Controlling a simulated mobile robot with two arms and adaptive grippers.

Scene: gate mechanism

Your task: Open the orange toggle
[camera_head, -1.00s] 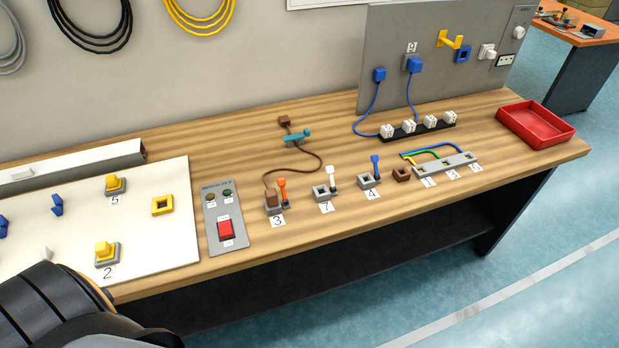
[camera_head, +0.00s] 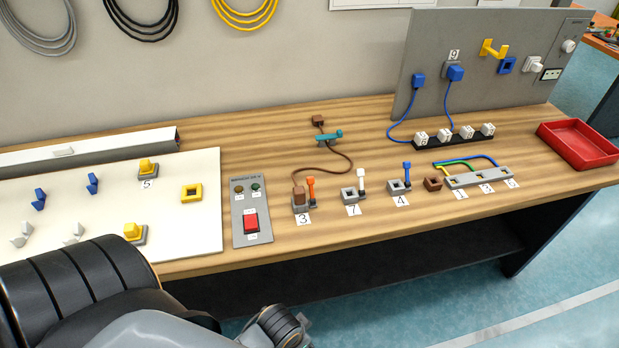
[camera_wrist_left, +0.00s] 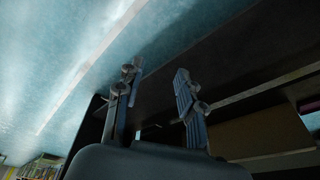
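The orange toggle (camera_head: 311,188) stands upright on a small grey gate base with a brown plug (camera_head: 299,196) beside it, behind the label 3 on the bench. A brown cable runs from the plug toward the back. In the head view my left arm comes in at the lower left, below the bench front, well away from the toggle; its gripper does not show clearly there. In the left wrist view my left gripper (camera_wrist_left: 158,100) has its two fingers apart with nothing between them. My right gripper is in neither view.
White toggle (camera_head: 361,180) and blue toggle (camera_head: 407,175) stand to the right of the orange one. A panel with a red switch (camera_head: 251,222) lies to its left. The bench front edge lies between my arm and the toggle. A red tray (camera_head: 580,145) sits at the far right.

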